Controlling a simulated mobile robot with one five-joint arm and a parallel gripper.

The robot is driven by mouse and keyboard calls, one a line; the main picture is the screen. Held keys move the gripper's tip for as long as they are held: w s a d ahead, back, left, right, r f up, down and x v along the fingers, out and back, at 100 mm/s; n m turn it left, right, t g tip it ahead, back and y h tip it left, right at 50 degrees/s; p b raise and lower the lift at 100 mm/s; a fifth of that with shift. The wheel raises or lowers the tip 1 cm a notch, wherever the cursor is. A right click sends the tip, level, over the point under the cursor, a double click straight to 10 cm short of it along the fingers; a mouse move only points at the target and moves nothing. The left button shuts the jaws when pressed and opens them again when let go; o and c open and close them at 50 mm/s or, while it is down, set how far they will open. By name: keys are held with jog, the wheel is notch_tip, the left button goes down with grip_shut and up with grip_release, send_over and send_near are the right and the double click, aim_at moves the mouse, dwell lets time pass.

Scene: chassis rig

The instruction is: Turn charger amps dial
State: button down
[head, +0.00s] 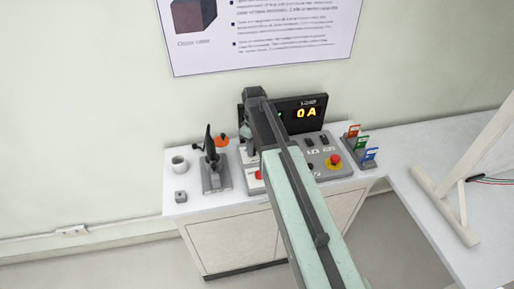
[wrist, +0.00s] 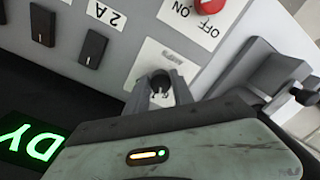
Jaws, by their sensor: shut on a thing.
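The charger panel carries a black display (head: 306,112) reading "0 A" in yellow in the head view. In the wrist view, a small dark round knob (wrist: 160,80) stands on a white label plate (wrist: 178,62) on the grey panel face. I take it for the amps dial. My gripper (wrist: 160,93) is shut on this knob, with a grey finger on each side. The dial's pointer and scale are mostly hidden by the fingers. In the head view my arm covers the dial and the fingertips.
Dark rocker switches (wrist: 92,48), one beside a "2 A" label, and a red button (wrist: 207,4) by an "OFF, ON" label are close by. A grey bracket (wrist: 262,72) is at right.

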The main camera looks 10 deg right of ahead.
jog(key=shift+a+m, duration=0.2)
jog(key=shift+m, duration=2)
jog(key=c, duration=1.1)
grip_release()
jog(key=shift+w, duration=0.1)
notch_tip(320, 180, up, 8)
jog(key=p, duration=0.8)
jog(key=shift+d, duration=0.15)
jog(key=shift+f, duration=0.15)
